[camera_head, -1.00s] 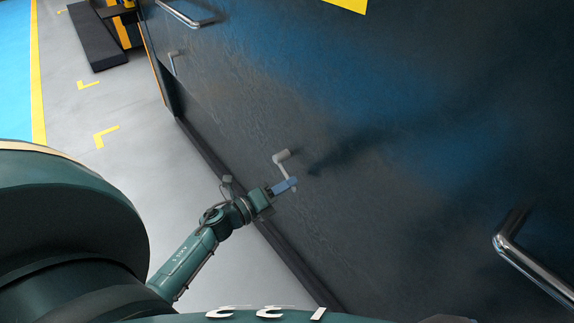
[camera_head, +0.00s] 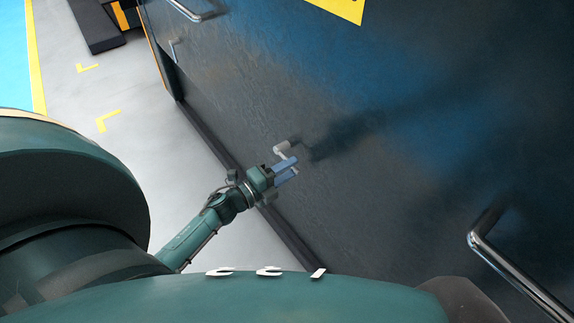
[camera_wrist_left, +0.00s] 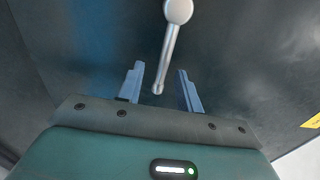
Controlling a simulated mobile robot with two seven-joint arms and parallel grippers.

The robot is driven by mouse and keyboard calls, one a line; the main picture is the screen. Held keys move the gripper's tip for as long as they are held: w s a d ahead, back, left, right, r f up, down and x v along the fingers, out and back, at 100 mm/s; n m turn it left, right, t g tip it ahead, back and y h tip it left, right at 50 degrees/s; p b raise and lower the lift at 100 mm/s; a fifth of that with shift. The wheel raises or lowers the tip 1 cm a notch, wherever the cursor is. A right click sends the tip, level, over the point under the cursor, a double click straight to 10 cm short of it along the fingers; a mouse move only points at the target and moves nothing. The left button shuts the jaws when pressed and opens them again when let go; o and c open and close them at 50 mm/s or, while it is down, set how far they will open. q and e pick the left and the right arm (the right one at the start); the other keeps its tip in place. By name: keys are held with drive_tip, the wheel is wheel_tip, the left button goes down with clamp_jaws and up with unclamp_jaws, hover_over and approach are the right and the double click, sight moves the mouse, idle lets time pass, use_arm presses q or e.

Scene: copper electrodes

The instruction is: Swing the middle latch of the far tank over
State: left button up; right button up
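The middle latch (camera_head: 284,148) is a small grey crank handle on the dark side wall of the tank (camera_head: 400,200). In the left wrist view the latch (camera_wrist_left: 171,45) has a round pivot at the top and a straight rod hanging down from it. My left gripper (camera_head: 291,167) is at the latch, its blue fingers pointing to the wall. In the left wrist view the left gripper (camera_wrist_left: 160,82) is open, with the rod's free end between the two fingers and a visible gap on each side. The fingers partly hide the rod in the head view. My right gripper is not in view.
Another grey latch (camera_head: 174,50) sits farther along the wall. Chrome bar handles stick out at the top (camera_head: 197,12) and the right (camera_head: 515,265). A dark ledge (camera_head: 215,138) runs along the wall's foot.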

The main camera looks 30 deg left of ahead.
use_arm(q)
drive_tip(key=p+v, duration=0.1)
drive_tip(key=v, duration=0.5)
idle(0.3)
drive_tip(key=b+v, duration=0.2)
drive_tip(key=v, duration=1.1)
